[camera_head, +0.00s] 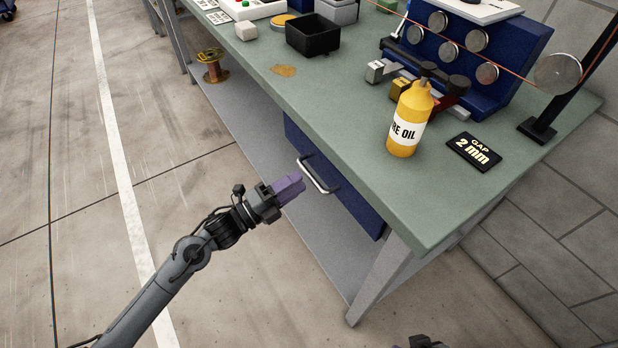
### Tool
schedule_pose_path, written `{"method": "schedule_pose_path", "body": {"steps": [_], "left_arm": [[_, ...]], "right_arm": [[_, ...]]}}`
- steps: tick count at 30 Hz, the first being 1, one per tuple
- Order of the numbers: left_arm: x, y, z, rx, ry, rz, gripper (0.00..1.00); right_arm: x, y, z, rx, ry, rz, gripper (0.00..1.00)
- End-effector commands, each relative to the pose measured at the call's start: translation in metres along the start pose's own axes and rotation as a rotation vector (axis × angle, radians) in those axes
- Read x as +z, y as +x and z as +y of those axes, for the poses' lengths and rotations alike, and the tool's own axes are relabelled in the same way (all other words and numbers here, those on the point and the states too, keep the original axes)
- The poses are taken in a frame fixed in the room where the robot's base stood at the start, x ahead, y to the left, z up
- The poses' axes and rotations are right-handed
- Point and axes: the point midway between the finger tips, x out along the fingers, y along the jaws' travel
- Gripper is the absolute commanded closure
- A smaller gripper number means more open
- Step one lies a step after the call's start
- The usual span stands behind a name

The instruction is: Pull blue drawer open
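The blue drawer (358,209) sits under the right part of the green workbench top. Its front looks flush under the bench, so it appears closed. A silver bar handle (318,176) stands out from the drawer front. My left gripper (292,186) comes in from the lower left, with its purple tip pointing at the handle and just to its left. A small gap shows between tip and handle. From this angle I cannot tell whether its fingers are apart. At the bottom edge only a dark piece of my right arm shows; its fingers are out of view.
A grey lower shelf (262,150) lies below. The floor on the left is clear.

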Motion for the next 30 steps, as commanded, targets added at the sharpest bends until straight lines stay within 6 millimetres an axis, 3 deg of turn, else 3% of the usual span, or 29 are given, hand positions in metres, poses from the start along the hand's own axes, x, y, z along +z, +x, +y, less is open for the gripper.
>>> {"method": "schedule_pose_path", "body": {"steps": [9, 22, 30], "left_arm": [[0.0, 0.04, 0.001, -0.001, 0.001, 0.0, 0.65], [0.0, 0.048, 0.0, 0.001, 0.0, -0.001, 0.65], [0.0, 0.047, 0.0, 0.0, 0.0, -0.001, 1.0]], "right_arm": [[0.006, 0.017, -0.002, -0.005, 0.005, -0.002, 0.57], [0.006, 0.018, -0.003, -0.005, 0.006, -0.002, 0.57], [0.007, 0.019, -0.001, 0.0, -0.001, -0.004, 0.57]]}}
